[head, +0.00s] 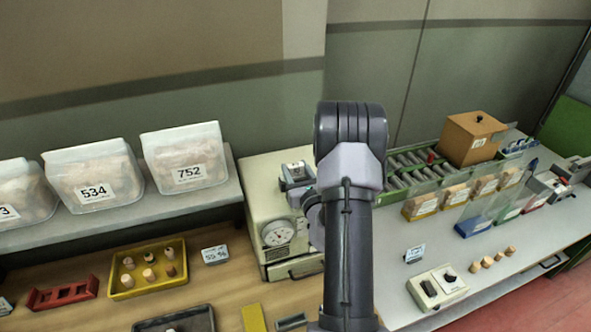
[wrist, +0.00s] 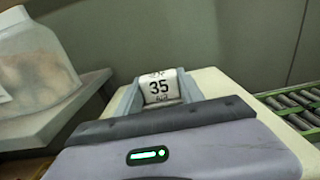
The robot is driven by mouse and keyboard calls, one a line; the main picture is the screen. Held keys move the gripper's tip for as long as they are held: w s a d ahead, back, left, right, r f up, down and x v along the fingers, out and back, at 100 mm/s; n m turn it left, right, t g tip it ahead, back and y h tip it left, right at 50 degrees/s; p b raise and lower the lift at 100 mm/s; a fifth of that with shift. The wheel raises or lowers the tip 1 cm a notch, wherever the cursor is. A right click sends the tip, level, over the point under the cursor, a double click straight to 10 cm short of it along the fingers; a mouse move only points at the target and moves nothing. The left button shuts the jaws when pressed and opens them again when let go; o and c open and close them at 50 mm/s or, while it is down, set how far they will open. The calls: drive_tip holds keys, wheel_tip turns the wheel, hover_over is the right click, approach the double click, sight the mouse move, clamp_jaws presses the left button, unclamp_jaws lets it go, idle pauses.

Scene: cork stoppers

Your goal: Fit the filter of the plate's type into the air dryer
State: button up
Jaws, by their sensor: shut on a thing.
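My gripper (head: 298,181) is above the top of a cream cabinet with a round dial (head: 278,233), partly hidden behind my arm. I cannot confirm that this cabinet is the air dryer. In the wrist view my gripper (wrist: 160,95) has its grey-blue fingers on both sides of a pale block marked 35 (wrist: 160,87). It is shut on this block, which also shows small in the head view (head: 296,168). The smaller print on it is unreadable. Whether the block touches the cabinet is unclear. I cannot make out a type plate or a filter opening.
Bags of corks stand on the left shelf, marked 534 (head: 94,178) and 752 (head: 182,160). A yellow tray (head: 118,289) of corks and a red rack (head: 62,295) lie on the wooden bench.

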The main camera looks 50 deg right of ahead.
drive_tip(key=shift+f, duration=0.4)
drive_tip(key=o, duration=1.4)
